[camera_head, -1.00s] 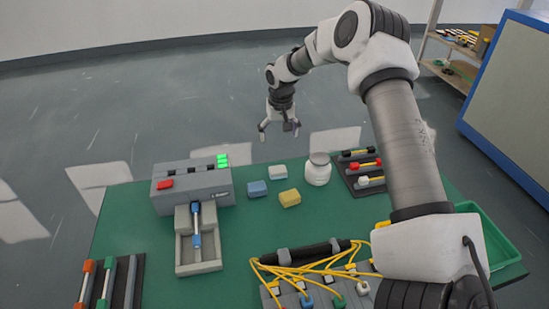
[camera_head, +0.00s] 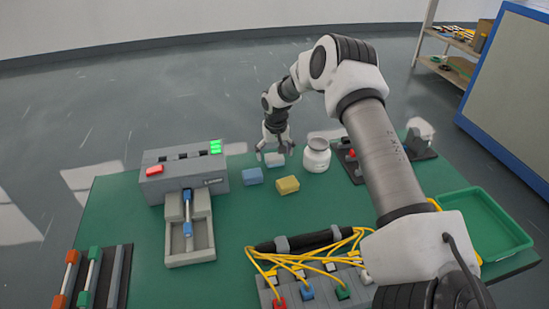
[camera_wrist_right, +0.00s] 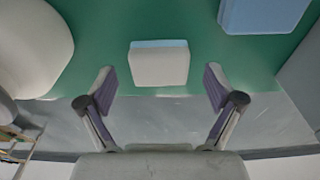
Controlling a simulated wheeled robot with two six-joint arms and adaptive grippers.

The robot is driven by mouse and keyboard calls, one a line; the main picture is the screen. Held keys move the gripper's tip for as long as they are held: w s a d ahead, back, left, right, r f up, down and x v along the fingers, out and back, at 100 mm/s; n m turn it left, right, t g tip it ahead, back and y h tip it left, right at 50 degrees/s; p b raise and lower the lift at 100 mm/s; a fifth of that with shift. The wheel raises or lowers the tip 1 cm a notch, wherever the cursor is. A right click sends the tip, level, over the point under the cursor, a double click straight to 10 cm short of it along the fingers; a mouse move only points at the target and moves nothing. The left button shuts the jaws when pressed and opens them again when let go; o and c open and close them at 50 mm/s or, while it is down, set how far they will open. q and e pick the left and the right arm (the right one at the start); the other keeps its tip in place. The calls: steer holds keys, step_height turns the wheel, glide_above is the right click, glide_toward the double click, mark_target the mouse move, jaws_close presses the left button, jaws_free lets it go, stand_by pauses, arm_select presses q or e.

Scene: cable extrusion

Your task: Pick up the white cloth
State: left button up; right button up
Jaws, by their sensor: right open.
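The white cloth (camera_head: 274,160) is a small folded block with a light blue edge, lying on the green table near its far edge. In the right wrist view the white cloth (camera_wrist_right: 159,67) lies centred ahead of the fingers. My right gripper (camera_head: 275,153) is open and empty, right at the cloth from above and behind in the head view. In the wrist view the open fingers of my right gripper (camera_wrist_right: 158,82) sit to either side, apart from the cloth. My left gripper is not in view.
A blue cloth (camera_head: 252,176) and a yellow cloth (camera_head: 287,185) lie close by. A white jar (camera_head: 317,157) stands just right of the white cloth. A grey machine (camera_head: 184,172) is at left; yellow cables (camera_head: 325,260) lie in front. A green tray (camera_head: 484,222) is at right.

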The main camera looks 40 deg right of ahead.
steer(key=shift+f, duration=0.35)
steer(key=c, duration=1.1)
steer(key=shift+r, duration=0.15)
